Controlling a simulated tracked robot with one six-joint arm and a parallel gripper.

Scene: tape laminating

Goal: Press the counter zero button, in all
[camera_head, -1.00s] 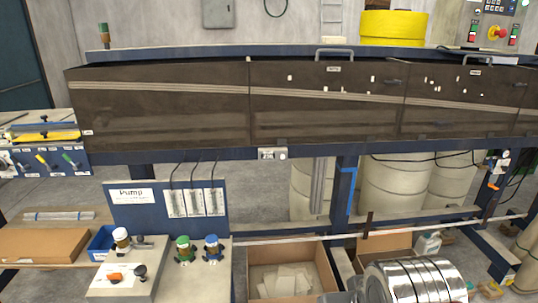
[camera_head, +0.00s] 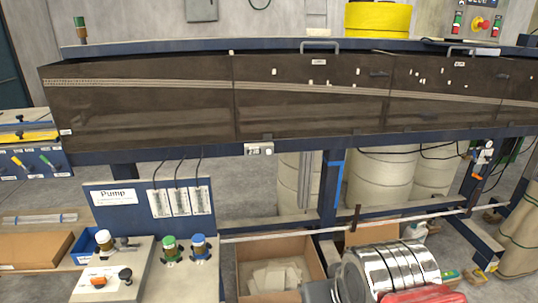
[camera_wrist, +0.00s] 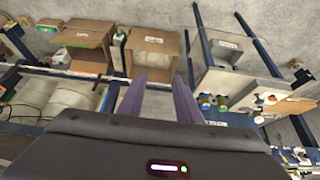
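A small pale box with a dark display (camera_head: 259,148), which looks like the counter, is mounted on the blue front rail below the dark covers. It has a small round detail at its right end; its button is too small to make out. My gripper (camera_wrist: 160,82) shows in the wrist view as two purple-grey fingers standing apart, with nothing between them.
A blue pump panel (camera_head: 101,217) stands at lower left, beside a control box with knobs (camera_head: 112,284). An open cardboard box (camera_head: 308,262) lies under the rail. A shiny banded cylinder (camera_head: 395,268) is at lower right. Dark covers (camera_head: 150,105) run above the rail.

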